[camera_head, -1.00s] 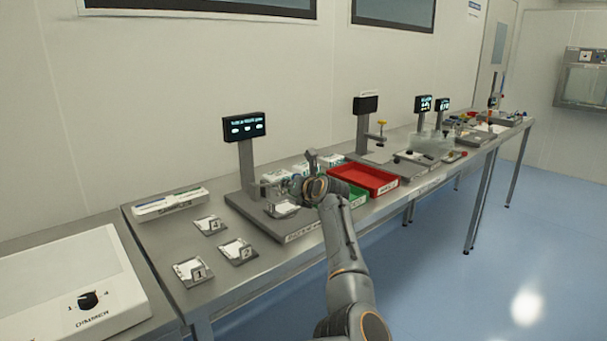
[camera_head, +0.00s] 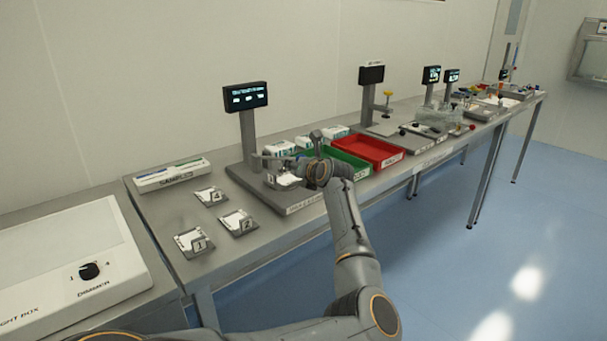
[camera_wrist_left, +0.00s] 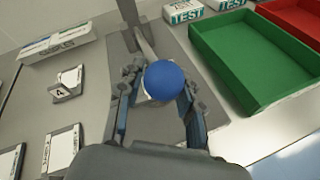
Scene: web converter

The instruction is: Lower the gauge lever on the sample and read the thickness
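The gauge stand (camera_head: 248,140) rises from a grey base plate (camera_head: 240,178) and carries a lit display (camera_head: 245,97); its text is too small to read. My left gripper (camera_head: 300,172) is over this plate, in front of the stand. In the left wrist view, my left gripper (camera_wrist_left: 158,92) is open, its fingers on either side of a round blue knob (camera_wrist_left: 165,80). I cannot tell whether they touch it. A grey bar (camera_wrist_left: 143,40) runs behind the knob. A white sample card (camera_head: 286,180) lies on the plate, partly hidden by the gripper. My right gripper is not in view.
Cards 1 (camera_head: 193,242), 2 (camera_head: 238,222) and 4 (camera_head: 210,195) lie left of the gauge. A green tray (camera_head: 335,160) and a red tray (camera_head: 368,150) stand to its right, white TEST boxes (camera_wrist_left: 183,11) behind. A dimmer light box (camera_head: 75,260) is at the left.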

